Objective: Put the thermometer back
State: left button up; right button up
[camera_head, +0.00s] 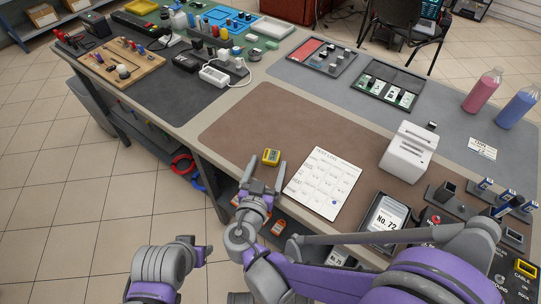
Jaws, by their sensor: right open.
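A printed sheet (322,184) lies right of the device. A white printer-like box (408,152), a dark No. 72 case (384,217) and several small dark holders (445,191) stand further right. Pink (482,90) and blue (517,107) bottles stand behind. The mat left of the device is clear.

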jog(key=v, duration=0.7)
jog(key=shift+s, duration=0.3)
jog(key=shift+s+a, duration=0.1)
